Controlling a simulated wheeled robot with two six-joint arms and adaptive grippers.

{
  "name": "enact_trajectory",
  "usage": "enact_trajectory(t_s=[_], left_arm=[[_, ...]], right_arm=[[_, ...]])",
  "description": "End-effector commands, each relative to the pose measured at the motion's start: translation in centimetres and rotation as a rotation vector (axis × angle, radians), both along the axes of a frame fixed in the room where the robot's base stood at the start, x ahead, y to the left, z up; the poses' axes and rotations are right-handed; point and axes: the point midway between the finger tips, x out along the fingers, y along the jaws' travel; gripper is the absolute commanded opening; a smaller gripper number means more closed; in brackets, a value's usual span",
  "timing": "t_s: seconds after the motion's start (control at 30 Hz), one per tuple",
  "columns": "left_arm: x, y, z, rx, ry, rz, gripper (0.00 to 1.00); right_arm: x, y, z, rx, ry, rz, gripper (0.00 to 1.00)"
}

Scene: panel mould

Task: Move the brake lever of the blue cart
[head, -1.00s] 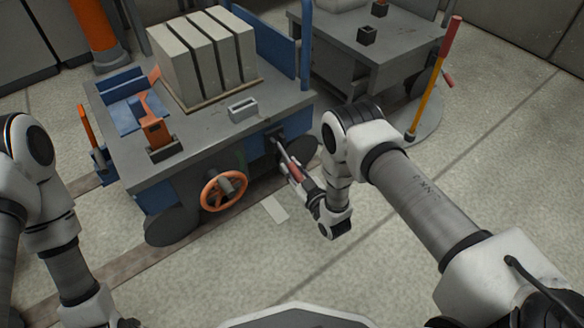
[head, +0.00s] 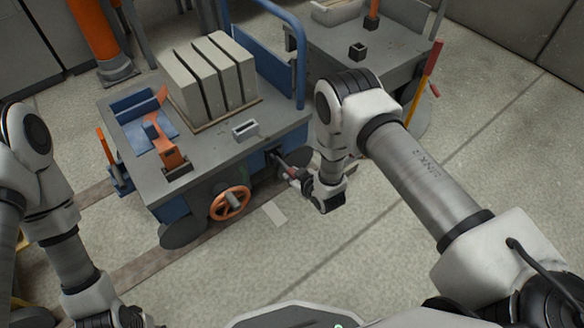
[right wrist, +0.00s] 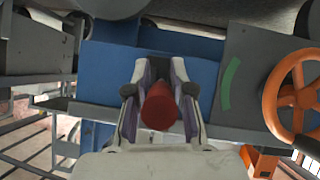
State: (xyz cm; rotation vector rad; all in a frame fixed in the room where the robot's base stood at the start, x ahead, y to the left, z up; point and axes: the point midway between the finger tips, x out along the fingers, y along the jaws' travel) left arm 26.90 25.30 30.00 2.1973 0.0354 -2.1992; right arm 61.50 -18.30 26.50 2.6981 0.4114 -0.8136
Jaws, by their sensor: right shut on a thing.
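The blue cart (head: 185,200) stands left of centre with a grey top. Its brake lever (head: 291,171) juts from the front right side of the cart, with a red grip that shows in the right wrist view (right wrist: 159,108). My right gripper (head: 296,176) is shut around the red grip, one finger on each side, as the right wrist view (right wrist: 159,90) shows. The fingers hide part of the lever in the head view. My left arm comes in at the left, away from the cart; its fingers are not visible.
An orange handwheel (head: 230,203) sits on the cart front, left of the lever. A green arc mark (right wrist: 231,83) is on the panel beside the lever. Grey blocks (head: 212,75) stand on the cart. A grey table (head: 375,50) stands behind right.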

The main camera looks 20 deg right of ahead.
Motion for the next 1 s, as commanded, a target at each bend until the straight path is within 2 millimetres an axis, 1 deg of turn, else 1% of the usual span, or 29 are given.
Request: enact_trajectory(t_s=[0.03, 0.2, 0.3, 0.6, 1.0], left_arm=[[0.0, 0.0, 1.5, 0.000, 0.000, 0.000, 0.40], [0.0, 0.0, 3.1, 0.000, 0.000, 0.000, 0.40], [0.0, 0.0, 3.7, 0.000, 0.000, 0.000, 0.40], [0.0, 0.0, 4.7, 0.000, 0.000, 0.000, 0.40], [0.0, 0.0, 4.9, 0.000, 0.000, 0.000, 0.40]], right_arm=[[0.1, 0.1, 1.4, -0.015, 0.035, 0.001, 0.00], [0.1, 0.0, 2.3, -0.065, 0.174, 0.001, 0.00], [0.0, 0.0, 2.8, -0.090, 0.244, 0.000, 0.00], [-0.1, 0.0, 3.6, -0.141, 0.384, 0.001, 0.00], [-0.1, -0.1, 3.7, -0.154, 0.425, 0.001, 0.00]])
